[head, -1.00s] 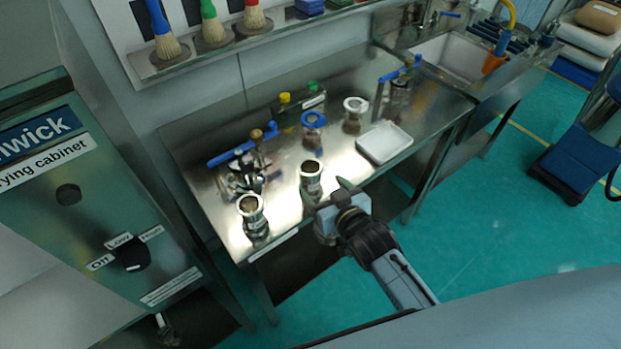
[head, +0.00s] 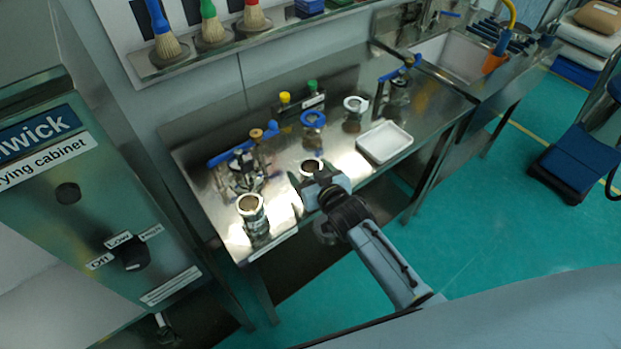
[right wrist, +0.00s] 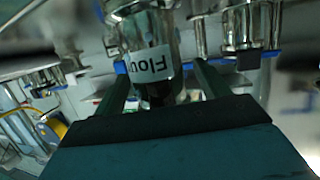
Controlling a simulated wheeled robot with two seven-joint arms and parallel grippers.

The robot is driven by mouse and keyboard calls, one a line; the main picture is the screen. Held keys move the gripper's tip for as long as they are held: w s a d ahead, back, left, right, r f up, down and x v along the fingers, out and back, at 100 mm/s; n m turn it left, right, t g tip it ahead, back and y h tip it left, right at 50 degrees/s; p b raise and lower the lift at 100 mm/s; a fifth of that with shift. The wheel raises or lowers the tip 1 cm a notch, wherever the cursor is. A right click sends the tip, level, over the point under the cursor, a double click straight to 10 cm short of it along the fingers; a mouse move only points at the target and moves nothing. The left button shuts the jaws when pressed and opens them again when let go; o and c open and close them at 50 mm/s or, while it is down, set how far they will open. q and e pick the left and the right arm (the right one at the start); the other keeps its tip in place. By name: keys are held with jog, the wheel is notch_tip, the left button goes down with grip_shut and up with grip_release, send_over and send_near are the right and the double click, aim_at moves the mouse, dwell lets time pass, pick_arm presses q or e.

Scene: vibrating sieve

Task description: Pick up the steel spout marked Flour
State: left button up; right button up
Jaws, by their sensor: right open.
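The steel spout marked Flour (right wrist: 150,40) stands between the fingers of my right gripper (right wrist: 163,88) in the right wrist view, its white label partly readable. In the head view I take it to be the spout (head: 311,166) at the middle front of the steel table. Its open top shows, and its lower part is hidden behind my right gripper (head: 309,186). The gripper is open, with a finger on either side of the spout, and I cannot tell whether they touch it. My left gripper is out of view.
Another steel spout (head: 252,214) stands to the left near the front edge. A clamp with a blue handle (head: 240,160), a blue ring piece (head: 313,121), a white-ringed piece (head: 356,105) and a white tray (head: 384,142) are on the steel table (head: 205,190).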

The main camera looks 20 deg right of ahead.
jog(key=c, duration=1.2)
